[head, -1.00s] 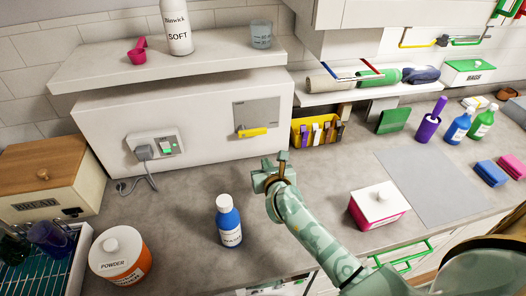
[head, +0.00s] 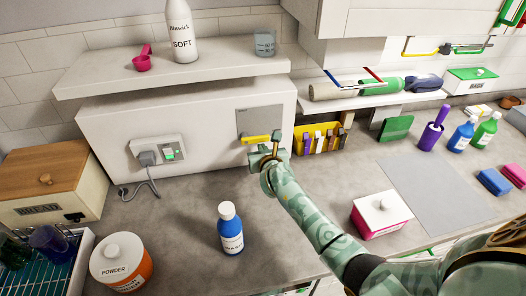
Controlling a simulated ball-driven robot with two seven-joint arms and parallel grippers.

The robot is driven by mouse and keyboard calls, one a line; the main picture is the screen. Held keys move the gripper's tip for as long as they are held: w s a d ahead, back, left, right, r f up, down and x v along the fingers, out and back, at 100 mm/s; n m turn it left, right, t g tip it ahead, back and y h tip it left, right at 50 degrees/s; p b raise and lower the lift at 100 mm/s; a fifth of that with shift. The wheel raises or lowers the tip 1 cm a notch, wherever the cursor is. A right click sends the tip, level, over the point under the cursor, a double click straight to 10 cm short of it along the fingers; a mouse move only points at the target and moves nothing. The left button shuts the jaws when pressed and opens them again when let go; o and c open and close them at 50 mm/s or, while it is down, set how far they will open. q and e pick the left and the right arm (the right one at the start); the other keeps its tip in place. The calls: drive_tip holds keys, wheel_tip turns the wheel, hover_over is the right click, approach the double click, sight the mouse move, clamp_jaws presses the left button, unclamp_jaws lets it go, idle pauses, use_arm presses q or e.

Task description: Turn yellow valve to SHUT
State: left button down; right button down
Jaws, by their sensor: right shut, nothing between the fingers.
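The yellow valve lever (head: 255,139) lies roughly level on a grey plate (head: 256,119) on the white boxed-in wall panel. Any SHUT marking is too small to read. My right gripper (head: 271,147) is shut and empty, just below and at the right end of the lever. It partly overlaps the lever's right end; I cannot tell whether they touch. My left gripper is not in view.
A socket with a plug (head: 158,152) is left of the valve. A yellow caddy (head: 301,149) stands close to its right. A blue bottle (head: 230,230) stands on the counter below. A shelf (head: 190,75) overhangs the panel.

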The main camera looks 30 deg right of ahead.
sight(263, 138)
drive_tip(key=shift+d+r+n+h+p, duration=0.1)
drive_tip(key=shift+r+n+h+p, duration=0.3)
drive_tip(key=shift+n+p, duration=0.25)
idle(0.4)
wheel_tip(263, 138, up, 3)
drive_tip(key=n+h+p, duration=0.2)
drive_tip(key=n+p, duration=0.1)
drive_tip(key=n, duration=0.1)
drive_tip(key=shift+f, duration=0.15)
drive_tip(key=n+h, duration=0.1)
drive_tip(key=r+n, duration=0.1)
drive_tip(key=n, duration=0.1)
drive_tip(key=shift+a+r+h+p, duration=0.1)
drive_tip(key=shift+a+h+p, duration=0.25)
drive_tip(key=shift+h, duration=0.05)
drive_tip(key=n, duration=0.2)
drive_tip(key=a+r+n+h, duration=0.1)
drive_tip(key=shift+w+a+r+n+t, duration=0.2)
drive_tip(key=shift+n+t, duration=0.1)
drive_tip(key=shift+n, duration=0.05)
